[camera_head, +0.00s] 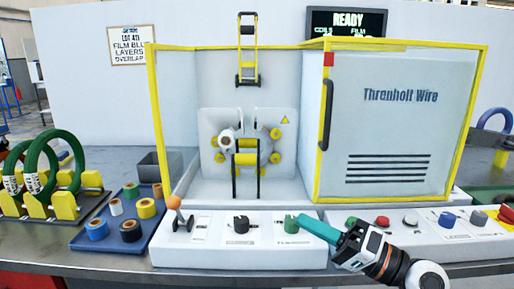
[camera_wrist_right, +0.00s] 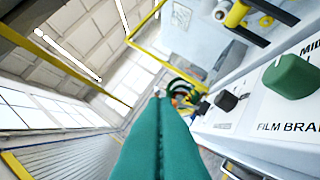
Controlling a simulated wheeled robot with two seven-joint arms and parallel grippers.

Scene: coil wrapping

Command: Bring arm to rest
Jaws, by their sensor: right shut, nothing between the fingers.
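My right gripper (camera_head: 303,221) comes in from the lower right in the head view. Its teal fingers are shut with nothing between them, and their tips are close to the green knob (camera_head: 291,223) on the front panel. In the right wrist view the shut fingers (camera_wrist_right: 160,98) point away from the camera. The green knob (camera_wrist_right: 291,76), above a label starting "FILM BRA", is to their right and apart from them. My left gripper is in neither view.
The front panel carries a black knob (camera_head: 241,224), an orange-tipped lever (camera_head: 175,204) and several buttons. A blue tray (camera_head: 97,243) of rolls and green coils (camera_head: 44,150) are at left.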

